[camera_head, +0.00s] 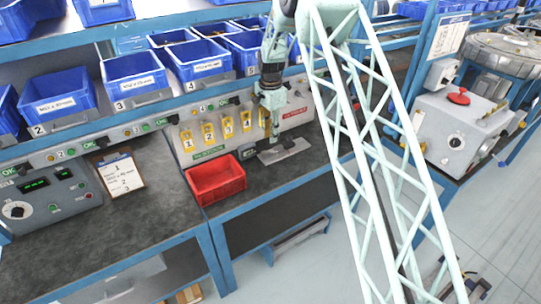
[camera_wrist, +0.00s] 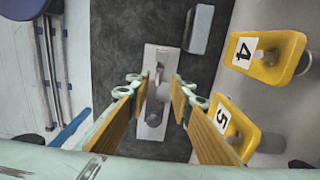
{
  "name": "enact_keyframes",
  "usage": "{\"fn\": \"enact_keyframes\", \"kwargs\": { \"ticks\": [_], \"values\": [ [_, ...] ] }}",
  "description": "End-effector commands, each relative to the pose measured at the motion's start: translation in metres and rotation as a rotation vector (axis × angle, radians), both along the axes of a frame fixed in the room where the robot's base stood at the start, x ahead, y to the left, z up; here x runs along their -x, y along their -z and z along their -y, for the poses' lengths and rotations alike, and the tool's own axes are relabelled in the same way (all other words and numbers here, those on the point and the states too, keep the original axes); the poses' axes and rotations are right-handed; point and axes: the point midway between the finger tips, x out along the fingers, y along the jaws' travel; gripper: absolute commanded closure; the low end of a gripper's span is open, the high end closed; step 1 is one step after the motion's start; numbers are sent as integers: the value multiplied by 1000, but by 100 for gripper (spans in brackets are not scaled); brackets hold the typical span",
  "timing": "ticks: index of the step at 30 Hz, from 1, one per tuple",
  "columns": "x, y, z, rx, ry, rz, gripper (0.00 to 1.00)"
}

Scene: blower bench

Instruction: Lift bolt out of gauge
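The gauge is a light grey metal plate (camera_head: 284,150) lying on the dark bench top. It also shows in the wrist view (camera_wrist: 152,129), below and between my fingers. A small grey metal piece that looks like the bolt (camera_wrist: 161,92) stands on the plate between the fingers; its details are hard to make out. My gripper (camera_wrist: 161,84) is open, with a gap on both sides of this piece. In the head view my gripper (camera_head: 268,130) points down above the plate, and the bolt cannot be made out there.
A red bin (camera_head: 216,180) stands left of the gauge. Yellow numbered holders (camera_head: 228,127) line the panel behind; holders 4 (camera_wrist: 268,56) and 5 (camera_wrist: 232,124) are close on the right in the wrist view. A grey block (camera_wrist: 198,30) lies near the plate.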

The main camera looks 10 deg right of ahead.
Motion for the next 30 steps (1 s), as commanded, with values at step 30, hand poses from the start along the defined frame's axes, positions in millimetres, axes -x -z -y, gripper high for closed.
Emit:
{"fn": "enact_keyframes", "kwargs": {
  "ticks": [30],
  "values": [
    [0, 82, 0, 0, 0, -1, 80]
  ]
}}
